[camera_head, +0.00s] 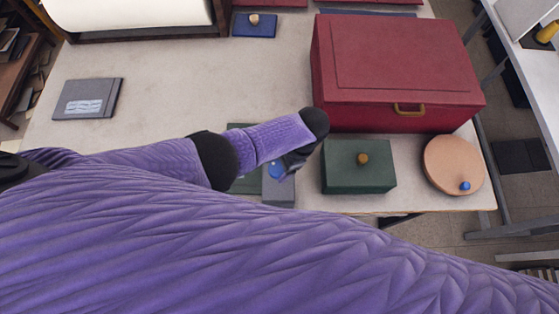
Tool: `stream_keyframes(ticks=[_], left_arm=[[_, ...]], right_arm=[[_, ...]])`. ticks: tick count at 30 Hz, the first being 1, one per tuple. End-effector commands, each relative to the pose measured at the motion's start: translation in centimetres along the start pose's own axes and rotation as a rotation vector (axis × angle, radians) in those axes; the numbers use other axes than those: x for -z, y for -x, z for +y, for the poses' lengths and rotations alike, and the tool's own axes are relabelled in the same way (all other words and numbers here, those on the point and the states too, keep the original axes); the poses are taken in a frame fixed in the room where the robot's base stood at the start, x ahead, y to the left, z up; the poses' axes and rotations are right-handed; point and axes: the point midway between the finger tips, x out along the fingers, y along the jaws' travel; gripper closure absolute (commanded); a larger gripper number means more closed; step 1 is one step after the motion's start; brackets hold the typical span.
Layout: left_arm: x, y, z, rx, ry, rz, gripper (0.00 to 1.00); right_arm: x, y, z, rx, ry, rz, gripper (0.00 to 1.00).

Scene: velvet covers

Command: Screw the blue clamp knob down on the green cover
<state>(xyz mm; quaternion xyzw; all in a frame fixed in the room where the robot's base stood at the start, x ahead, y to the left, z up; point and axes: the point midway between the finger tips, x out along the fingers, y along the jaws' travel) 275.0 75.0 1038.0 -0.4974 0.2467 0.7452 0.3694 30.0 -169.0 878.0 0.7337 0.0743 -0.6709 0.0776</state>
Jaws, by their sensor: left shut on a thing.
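My left gripper (285,168) reaches in from the left, pointing down near the table's front edge. A flat green piece (245,185), which looks like the green cover, lies left of the block, mostly hidden behind my purple-sleeved arm. My right gripper is not in view.
A green box with a brass knob (358,181) stands right of the gripper. A large red box (395,60) is behind it. A round tan disc (450,160) with a small blue knob (465,186) is at the right edge. The table (200,95) is clear at centre left.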

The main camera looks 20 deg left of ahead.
Motion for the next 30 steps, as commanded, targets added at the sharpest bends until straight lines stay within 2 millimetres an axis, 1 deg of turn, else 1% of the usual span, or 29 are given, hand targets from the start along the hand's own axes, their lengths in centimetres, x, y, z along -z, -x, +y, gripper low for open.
stream_keyframes(ticks=[6, 12, 21, 30], left_arm=[[0.0, 0.1, 0.1, 0.058, -0.144, 0.001, 0.89], [0.0, 0.1, 0.1, 0.097, -0.234, 0.001, 0.89], [0.0, 0.0, 0.1, 0.122, -0.297, 0.001, 0.89], [0.0, 0.0, 0.1, 0.126, -0.303, 0.001, 0.89]], right_arm=[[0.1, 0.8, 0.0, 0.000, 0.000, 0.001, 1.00], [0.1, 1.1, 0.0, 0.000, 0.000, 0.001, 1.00], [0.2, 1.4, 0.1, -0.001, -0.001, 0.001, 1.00], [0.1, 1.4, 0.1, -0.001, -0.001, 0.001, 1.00]])
